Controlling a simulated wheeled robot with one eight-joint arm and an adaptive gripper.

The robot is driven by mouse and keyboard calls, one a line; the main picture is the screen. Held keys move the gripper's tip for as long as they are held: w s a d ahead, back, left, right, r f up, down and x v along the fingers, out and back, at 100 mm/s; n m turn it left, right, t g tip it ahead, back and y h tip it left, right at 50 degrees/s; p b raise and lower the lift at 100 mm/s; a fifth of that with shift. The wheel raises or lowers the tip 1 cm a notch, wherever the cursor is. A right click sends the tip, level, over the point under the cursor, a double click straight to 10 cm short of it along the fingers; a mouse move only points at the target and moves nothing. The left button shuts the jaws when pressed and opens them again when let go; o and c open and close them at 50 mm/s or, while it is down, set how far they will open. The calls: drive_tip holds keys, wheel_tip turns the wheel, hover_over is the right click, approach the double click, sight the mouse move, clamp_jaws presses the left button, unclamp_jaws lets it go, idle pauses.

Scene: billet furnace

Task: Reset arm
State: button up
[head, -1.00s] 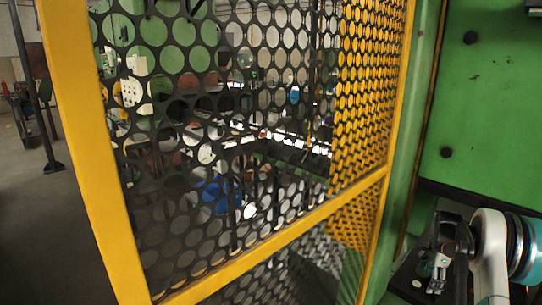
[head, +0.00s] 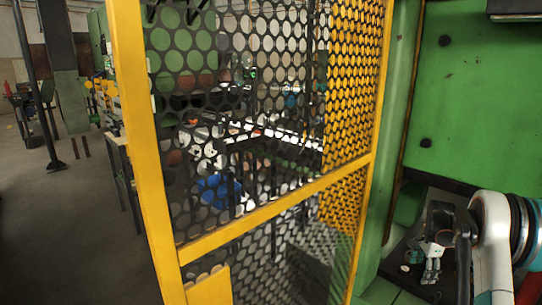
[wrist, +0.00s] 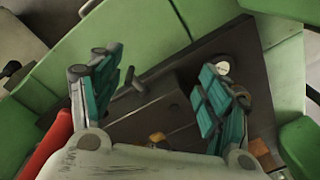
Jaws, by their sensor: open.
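My gripper (head: 432,266) is at the lower right of the head view, low in front of the green machine, with its fingers pointing down. In the wrist view my gripper (wrist: 158,85) has its two teal-padded fingers spread wide apart. Nothing is held between them. A dark plate with a block on it (wrist: 150,95) lies beyond the fingers. The wrist view does not clearly show whether the fingers touch anything.
A yellow-framed mesh guard (head: 270,204) stands close in front. The green machine wall (head: 480,110) is at the right. A small round white disc (wrist: 222,68) shows by the right finger. Open grey floor (head: 75,230) lies at the left.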

drive_tip(key=s+a+r+n+t, duration=0.2)
drive_tip(key=s+a+r+n, duration=0.25)
drive_tip(key=a+r, duration=0.7)
drive_tip(key=s+a+r+n+t, duration=0.1)
drive_tip(key=s+a+r+n, duration=0.35)
drive_tip(key=a+r, duration=0.7)
drive_tip(key=s+a+r+n+t, duration=0.2)
drive_tip(key=s+a+r+n, duration=0.25)
drive_tip(key=s+a, duration=0.7)
drive_tip(key=s+a+f+n+t, duration=0.1)
drive_tip(key=s+a+n, duration=0.15)
drive_tip(key=s, duration=0.45)
drive_tip(key=s+a+f+n+t, duration=0.1)
drive_tip(key=s+a+n, duration=0.15)
drive_tip(key=s, duration=0.45)
wheel_tip(320, 180, up, 13)
drive_tip(key=p, duration=1.3)
drive_tip(key=shift+d+n, duration=0.3)
drive_tip(key=shift+n, duration=0.05)
drive_tip(key=shift+s+r, duration=0.1)
